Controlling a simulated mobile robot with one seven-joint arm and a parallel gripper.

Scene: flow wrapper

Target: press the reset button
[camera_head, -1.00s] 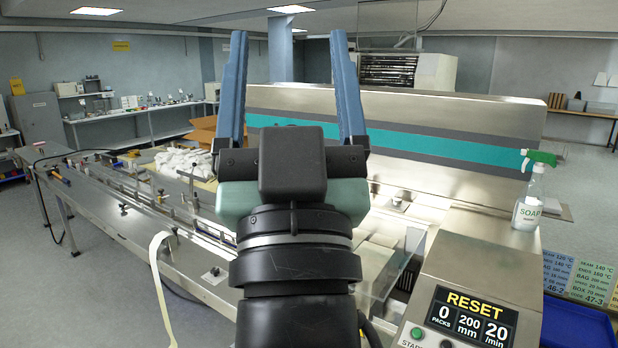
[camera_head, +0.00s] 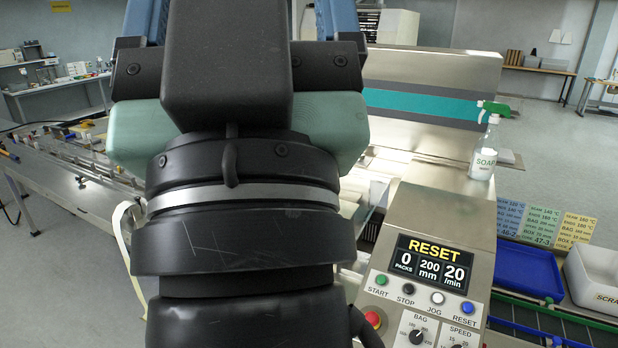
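The blue RESET button (camera_head: 467,308) is at the right end of the button row on the tilted control panel (camera_head: 446,215). Green START (camera_head: 381,280), black STOP (camera_head: 408,289) and white JOG (camera_head: 437,298) buttons sit left of the blue one. My gripper (camera_head: 240,18) is large in the left half, up and left of the panel and apart from the button. Its two blue fingers stand wide apart and look open; their tips are cut off by the top edge.
A red emergency button (camera_head: 373,319) and BAG (camera_head: 416,336) and SPEED knobs lie below the button row. A soap spray bottle (camera_head: 485,155) stands behind the panel. A blue tray (camera_head: 527,272) and a white scrap bin (camera_head: 597,275) are at the right. My arm hides much of the machine.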

